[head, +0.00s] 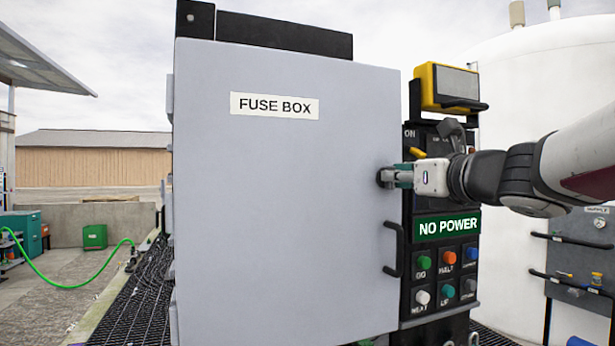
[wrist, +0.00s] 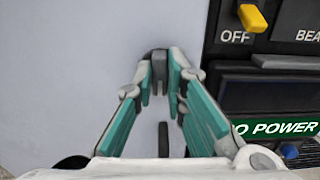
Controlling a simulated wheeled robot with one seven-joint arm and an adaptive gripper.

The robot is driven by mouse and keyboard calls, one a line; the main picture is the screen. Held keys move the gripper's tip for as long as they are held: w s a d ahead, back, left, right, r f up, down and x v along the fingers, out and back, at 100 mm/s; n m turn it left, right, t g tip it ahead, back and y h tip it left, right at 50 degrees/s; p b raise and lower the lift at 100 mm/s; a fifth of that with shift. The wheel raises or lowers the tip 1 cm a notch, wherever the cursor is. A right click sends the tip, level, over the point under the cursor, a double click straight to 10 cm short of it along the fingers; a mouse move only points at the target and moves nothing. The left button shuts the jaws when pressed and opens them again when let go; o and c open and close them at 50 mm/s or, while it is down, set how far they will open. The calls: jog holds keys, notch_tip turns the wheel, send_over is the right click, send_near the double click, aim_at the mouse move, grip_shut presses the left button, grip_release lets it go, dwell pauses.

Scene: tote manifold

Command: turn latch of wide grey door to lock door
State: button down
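The wide grey door (head: 285,190) carries a FUSE BOX label and stands flat, facing me, in the head view; it also fills the left of the wrist view (wrist: 60,70). Its small dark latch (wrist: 158,62) is near the door's right edge. My gripper (head: 392,177) reaches it from the right in the head view and hides much of it. In the wrist view, the green-sided fingers of my gripper (wrist: 161,80) come together on either side of the latch and appear to pinch it. The latch's exact angle is hard to tell.
A black door handle (head: 393,250) is below the latch. A white tank (head: 540,90) stands behind my arm.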

jog(key=shift+n+b, duration=0.4)
jog(key=n+b, duration=0.3)
jog(key=shift+w+a+f+n+b, duration=0.1)
jog(key=shift+a+f+n+b, duration=0.05)
jog(key=shift+n+b, duration=0.25)
jog(key=n+b, duration=1.1)
jog(key=n, duration=0.2)
jog(key=shift+a+f+b, duration=0.1)
jog(key=shift+f+b, duration=0.05)
jog(key=shift+b, duration=0.15)
jog(key=shift+n, duration=0.3)
jog(key=c, duration=1.6)
grip_release()
